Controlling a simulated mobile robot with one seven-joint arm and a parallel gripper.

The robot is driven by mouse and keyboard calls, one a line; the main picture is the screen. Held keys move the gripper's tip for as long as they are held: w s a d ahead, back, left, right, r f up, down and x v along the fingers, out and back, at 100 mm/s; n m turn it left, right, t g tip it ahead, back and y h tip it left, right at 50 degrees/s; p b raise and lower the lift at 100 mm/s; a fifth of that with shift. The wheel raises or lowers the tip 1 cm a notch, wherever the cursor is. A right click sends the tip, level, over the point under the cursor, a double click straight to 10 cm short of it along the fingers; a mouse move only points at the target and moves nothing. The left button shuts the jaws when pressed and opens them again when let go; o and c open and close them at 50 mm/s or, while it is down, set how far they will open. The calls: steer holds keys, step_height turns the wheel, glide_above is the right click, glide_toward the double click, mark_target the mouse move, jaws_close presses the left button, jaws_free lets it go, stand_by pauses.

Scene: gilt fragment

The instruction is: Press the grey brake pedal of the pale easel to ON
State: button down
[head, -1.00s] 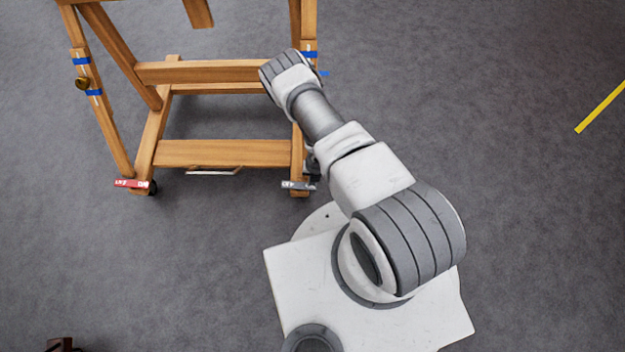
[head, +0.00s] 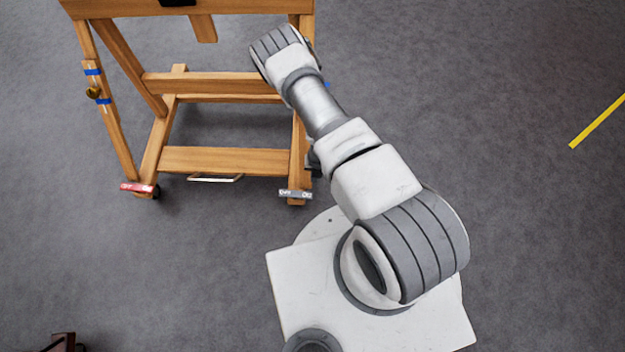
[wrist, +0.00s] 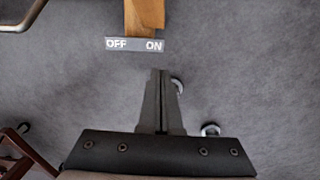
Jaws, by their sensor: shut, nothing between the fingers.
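The pale wooden easel (head: 225,160) stands upper left in the head view. Its grey brake pedal (head: 296,194) is at the foot of its right leg. In the wrist view the grey pedal (wrist: 134,45) reads OFF on the left and ON on the right, below a wooden leg end (wrist: 144,14). My gripper (wrist: 160,72) is shut and empty. Its fingertips show just below the ON end in the picture, with a small gap of floor between. Which end of the pedal is lower I cannot tell. In the head view my arm hides the gripper.
A red pedal (head: 137,188) is at the easel's left foot. A thin metal bar (head: 215,179) sits low between the feet. A dark wooden object (head: 63,342) stands bottom left. A yellow floor line (head: 597,120) lies right.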

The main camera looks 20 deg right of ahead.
steer(key=shift+d+r, duration=0.2)
steer(key=shift+r, duration=0.9)
